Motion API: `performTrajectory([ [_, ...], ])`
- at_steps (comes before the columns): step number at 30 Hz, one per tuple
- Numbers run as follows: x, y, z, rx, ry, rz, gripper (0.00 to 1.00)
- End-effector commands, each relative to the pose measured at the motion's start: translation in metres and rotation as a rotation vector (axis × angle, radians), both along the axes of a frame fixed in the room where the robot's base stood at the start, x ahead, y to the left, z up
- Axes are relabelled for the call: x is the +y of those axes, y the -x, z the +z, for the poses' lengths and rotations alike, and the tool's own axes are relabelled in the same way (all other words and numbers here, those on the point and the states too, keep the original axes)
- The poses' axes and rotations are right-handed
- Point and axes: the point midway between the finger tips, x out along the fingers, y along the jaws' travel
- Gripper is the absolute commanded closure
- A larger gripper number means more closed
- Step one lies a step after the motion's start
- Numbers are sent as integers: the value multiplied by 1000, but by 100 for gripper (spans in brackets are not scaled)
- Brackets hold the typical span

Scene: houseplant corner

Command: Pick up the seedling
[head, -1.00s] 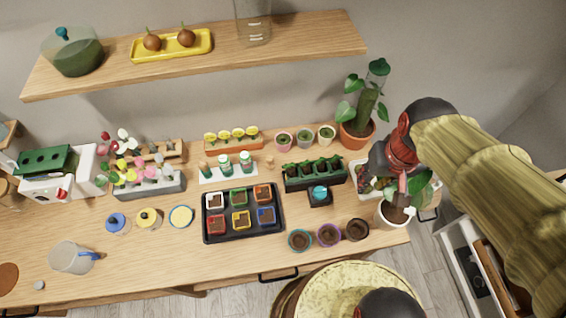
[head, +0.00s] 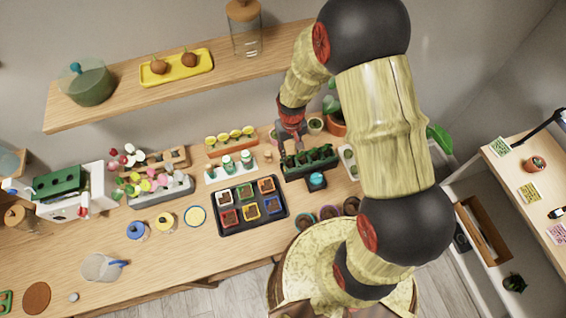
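Several small green seedlings (head: 325,153) stand in a row in a dark green tray (head: 312,172) at the back right of the wooden bench. My gripper (head: 291,147) hangs at the left end of this row, pointing down. Its two grey fingers look apart, with no seedling seen lifted between them. The fingertips are small here, and I cannot tell whether they touch the leftmost seedling.
A small dark holder with a blue top (head: 317,180) sits just in front of the tray. A black tray of coloured pots (head: 252,234) lies to the left. White-based green-capped bottles (head: 228,163) stand left of my gripper. A wooden shelf (head: 130,100) hangs above.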

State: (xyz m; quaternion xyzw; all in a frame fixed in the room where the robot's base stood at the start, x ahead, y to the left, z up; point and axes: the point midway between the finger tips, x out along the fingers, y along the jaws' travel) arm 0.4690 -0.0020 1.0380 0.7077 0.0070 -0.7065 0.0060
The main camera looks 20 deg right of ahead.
Motion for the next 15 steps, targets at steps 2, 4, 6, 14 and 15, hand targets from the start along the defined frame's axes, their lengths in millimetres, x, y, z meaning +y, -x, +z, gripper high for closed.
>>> performTrajectory([
  [2,0,0,-9,3,0,1,71],
  [4,0,0,-16,1,0,1,71],
  [6,1,0,-22,2,0,1,71],
  [14,2,1,-56,2,0,1,71],
  [15,2,1,-61,2,0,1,71],
])
